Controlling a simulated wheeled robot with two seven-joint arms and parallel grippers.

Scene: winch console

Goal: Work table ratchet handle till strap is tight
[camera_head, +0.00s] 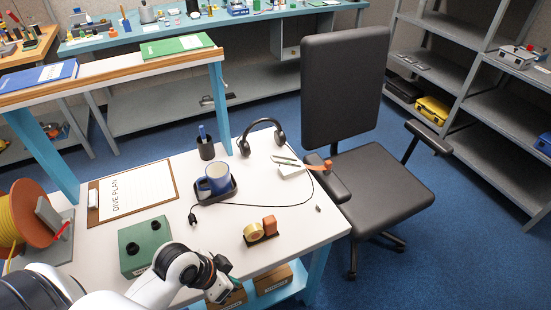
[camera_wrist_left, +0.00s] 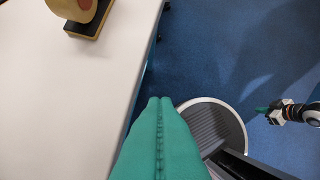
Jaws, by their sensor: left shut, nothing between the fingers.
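My left gripper (camera_head: 222,288) is over the front edge of the white table (camera_head: 300,205), at the bottom of the head view. Its teal fingers (camera_wrist_left: 160,105) are shut together and empty in the left wrist view, beside the table edge and above the floor. At the far left is an orange drum (camera_head: 28,212) wound with yellow line, with a grey bracket (camera_head: 47,213) and a red-tipped lever (camera_head: 64,230) beside it. I cannot make out a ratchet handle or a strap for certain. My right gripper (camera_wrist_left: 263,109) shows small at the right of the wrist view; its jaw state is unclear.
A black chair (camera_head: 375,190) stands close at the right.

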